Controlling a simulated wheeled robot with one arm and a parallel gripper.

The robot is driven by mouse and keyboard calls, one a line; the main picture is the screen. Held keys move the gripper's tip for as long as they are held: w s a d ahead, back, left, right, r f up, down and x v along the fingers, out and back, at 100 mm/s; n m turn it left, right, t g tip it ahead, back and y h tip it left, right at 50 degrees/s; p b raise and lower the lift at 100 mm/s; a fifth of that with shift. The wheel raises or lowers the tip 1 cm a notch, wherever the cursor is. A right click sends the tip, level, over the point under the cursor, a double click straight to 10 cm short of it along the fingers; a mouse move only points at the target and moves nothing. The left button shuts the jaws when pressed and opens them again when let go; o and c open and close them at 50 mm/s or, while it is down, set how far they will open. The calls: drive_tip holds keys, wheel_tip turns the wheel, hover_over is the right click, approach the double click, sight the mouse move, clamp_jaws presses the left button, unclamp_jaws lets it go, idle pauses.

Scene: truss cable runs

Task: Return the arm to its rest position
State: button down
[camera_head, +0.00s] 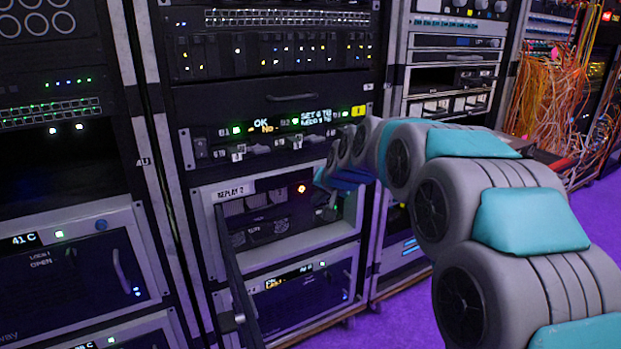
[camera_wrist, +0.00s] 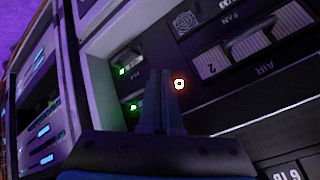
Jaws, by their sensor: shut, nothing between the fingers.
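My arm (camera_head: 520,220), grey with teal covers, reaches from the lower right to the equipment rack, its end at the open REPLAY 2 bay (camera_head: 235,190). In the head view my gripper is largely hidden behind the arm's last links. In the wrist view my gripper (camera_wrist: 160,72) is shut and empty, its fingers pointing into the bay. A lit orange-red button (camera_wrist: 179,84) shows just right of the fingertips; it also glows in the head view (camera_head: 301,188). I cannot tell whether the fingers touch anything.
A dark door (camera_head: 236,285) stands swung out at the bay's left edge. Two green lights (camera_wrist: 122,72) lie left of the fingers. Another rack (camera_head: 455,60) and loose orange cables (camera_head: 545,95) are at the right. Purple floor (camera_head: 395,325) shows below the racks.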

drive_tip(key=s+d+f+g+h+p, duration=0.1)
drive_tip(key=s+d, duration=0.5)
drive_tip(key=s, duration=1)
drive_tip(key=s+d+f+n+g+h+p, duration=0.1)
drive_tip(key=s+d+f+g, duration=0.2)
drive_tip(key=s, duration=1.4)
drive_tip(key=s+d+f+g+h+p, duration=0.1)
drive_tip(key=s+d+g, duration=0.4)
drive_tip(key=s+d, duration=0.5)
drive_tip(key=s+f+h, duration=0.1)
drive_tip(key=s+f, duration=0.1)
drive_tip(key=s, duration=0.5)
drive_tip(key=shift+s+d+n, duration=0.2)
drive_tip(key=shift+d+n, duration=0.1)
drive_tip(key=shift+w, duration=0.1)
